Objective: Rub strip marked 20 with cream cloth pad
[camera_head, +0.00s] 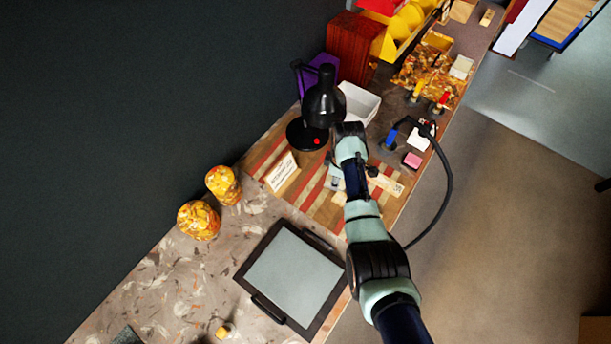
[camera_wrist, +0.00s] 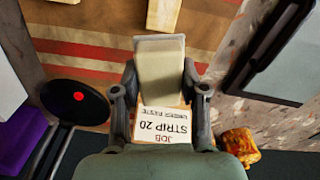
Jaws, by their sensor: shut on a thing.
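My gripper (camera_wrist: 160,82) is shut on a cream cloth pad (camera_wrist: 160,58), with one dark finger on each side of it. In the head view my arm hides the fingertips and most of the pad. A pale wooden strip (camera_wrist: 166,12) lies on the striped board, beyond the pad at the top of the wrist view. A pale strip (camera_head: 385,183) also shows right of my wrist in the head view. I cannot read a number on either. A job card (camera_wrist: 163,125) reading "STRIP 20" stands just past the pad's near edge; it also shows in the head view (camera_head: 281,171).
A black lamp (camera_head: 322,105) stands behind the striped board (camera_head: 262,158), with a white tray (camera_head: 360,103) beside it. A dark-framed grey panel (camera_head: 295,273) lies nearer. Mottled jars (camera_head: 199,220) stand left.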

